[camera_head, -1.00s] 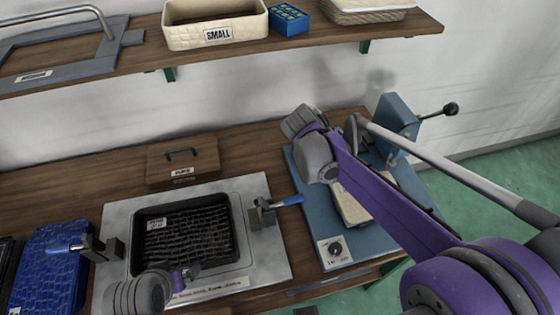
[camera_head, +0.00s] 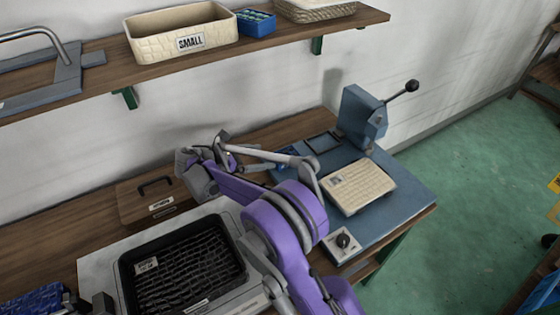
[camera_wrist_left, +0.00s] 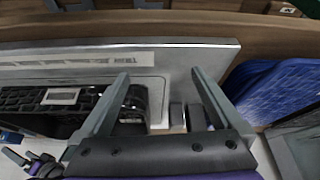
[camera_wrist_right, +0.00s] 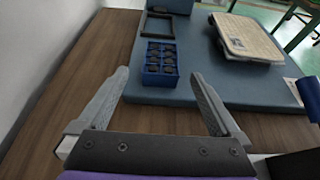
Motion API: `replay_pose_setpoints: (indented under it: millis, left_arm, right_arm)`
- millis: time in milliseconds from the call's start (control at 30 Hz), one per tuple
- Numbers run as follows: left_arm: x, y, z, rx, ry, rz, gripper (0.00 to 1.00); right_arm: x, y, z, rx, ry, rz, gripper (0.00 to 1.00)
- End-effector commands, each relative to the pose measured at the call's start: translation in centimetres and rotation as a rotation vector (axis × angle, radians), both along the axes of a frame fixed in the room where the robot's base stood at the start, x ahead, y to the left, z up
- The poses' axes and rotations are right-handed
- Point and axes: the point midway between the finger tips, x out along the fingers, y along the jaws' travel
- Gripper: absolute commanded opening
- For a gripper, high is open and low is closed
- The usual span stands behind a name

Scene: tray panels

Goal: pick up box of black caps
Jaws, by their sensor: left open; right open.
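The box of black caps, a small blue open box (camera_wrist_right: 160,65) with several dark caps in its compartments, sits on the blue base plate (camera_wrist_right: 225,92) in the right wrist view. My right gripper (camera_wrist_right: 160,76) is open and empty, with the box ahead of it, between the fingertips in the picture. In the head view my right gripper (camera_head: 222,152) is partly hidden by its own arm, and the box there cannot be told clearly. My left gripper (camera_wrist_left: 160,78) is open and empty in the left wrist view, over the grey plate's edge.
A cream panel (camera_head: 357,187) lies on the blue station, with a lever press (camera_head: 362,118) behind. A black tray (camera_head: 122,262) and a lidded wooden box (camera_head: 150,200) are on the left. The shelf holds a cream SMALL bin (camera_head: 150,42) and another blue box (camera_head: 256,22).

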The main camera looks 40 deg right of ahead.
Motion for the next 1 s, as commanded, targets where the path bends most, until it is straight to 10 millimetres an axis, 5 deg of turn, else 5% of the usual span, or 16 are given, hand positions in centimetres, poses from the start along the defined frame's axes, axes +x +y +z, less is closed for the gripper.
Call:
replay_pose_setpoints:
  millis: [700, 933, 1000]
  left_arm:
    - [0.0, 0.0, -0.1, 0.000, 0.000, 0.000, 1.00]
    - [0.0, 0.0, -0.1, 0.000, 0.000, 0.000, 1.00]
    - [0.0, 0.0, -0.1, 0.000, 0.000, 0.000, 1.00]
  right_arm:
    - [-1.3, -8.4, -3.6, 0.002, -0.003, -0.002, 1.00]
    - [-1.3, -8.7, -3.7, 0.002, -0.002, 0.000, 1.00]
    - [-1.3, -8.7, -3.7, 0.002, -0.002, 0.000, 0.89]
